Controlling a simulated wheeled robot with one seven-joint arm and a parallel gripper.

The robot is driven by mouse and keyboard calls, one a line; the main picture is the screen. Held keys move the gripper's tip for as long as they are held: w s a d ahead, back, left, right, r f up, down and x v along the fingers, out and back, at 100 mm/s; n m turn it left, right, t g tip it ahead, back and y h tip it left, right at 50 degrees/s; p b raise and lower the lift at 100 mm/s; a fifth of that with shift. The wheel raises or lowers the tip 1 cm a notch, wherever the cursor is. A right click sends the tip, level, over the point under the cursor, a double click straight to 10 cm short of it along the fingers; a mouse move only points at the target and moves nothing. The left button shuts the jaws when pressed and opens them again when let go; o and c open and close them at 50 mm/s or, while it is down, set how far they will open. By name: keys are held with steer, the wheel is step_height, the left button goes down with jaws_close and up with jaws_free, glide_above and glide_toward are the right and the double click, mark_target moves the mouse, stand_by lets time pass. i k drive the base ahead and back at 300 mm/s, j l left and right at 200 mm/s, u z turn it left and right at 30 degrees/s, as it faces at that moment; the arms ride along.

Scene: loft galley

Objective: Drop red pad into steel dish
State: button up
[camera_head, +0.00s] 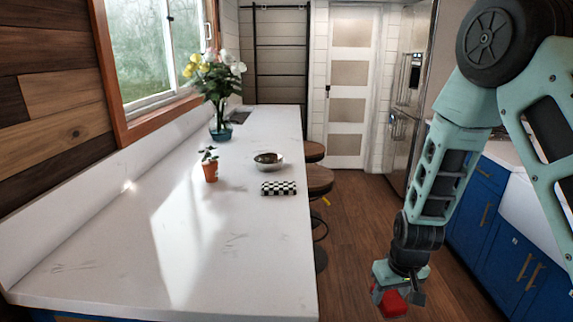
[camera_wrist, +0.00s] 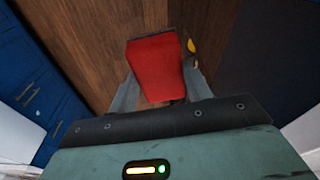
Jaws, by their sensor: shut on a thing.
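My gripper (camera_head: 399,289) is shut on the red pad (camera_head: 393,305). It holds the pad over the wooden floor, to the right of the white counter and apart from it. In the wrist view the red pad (camera_wrist: 157,66) sits between the two grey fingers, its far end pointing away from the wrist. The steel dish (camera_head: 268,163) is a small round bowl standing on the counter toward its right edge. Its inside looks dark, and I cannot tell what is in it. The dish is well to the left of my gripper and farther away.
The long white counter (camera_head: 150,270) has much free room in front. A black-and-white checkered block (camera_head: 278,188) lies just in front of the dish. A small potted plant (camera_head: 210,170) and a flower vase (camera_head: 220,132) stand left of it. Stools (camera_head: 318,178) line the right edge.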

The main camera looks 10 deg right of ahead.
mark_target(271, 167)
steer(key=i+l, duration=0.25)
steer(key=l, duration=0.2)
steer(key=i+l, duration=0.3)
steer(key=l, duration=0.15)
steer(key=i+l, duration=0.25)
steer(key=l, duration=0.2)
steer(key=i+l, duration=0.3)
steer(key=l, duration=0.15)
steer(key=i+l, duration=0.25)
steer(key=l, duration=0.2)
steer(key=i+l+u, duration=0.2)
steer(key=l+u, duration=0.15)
steer(key=i+l+u, duration=0.1)
steer(key=l+u, duration=0.3)
steer(key=i+l+u, duration=0.1)
steer(key=l+u, duration=0.25)
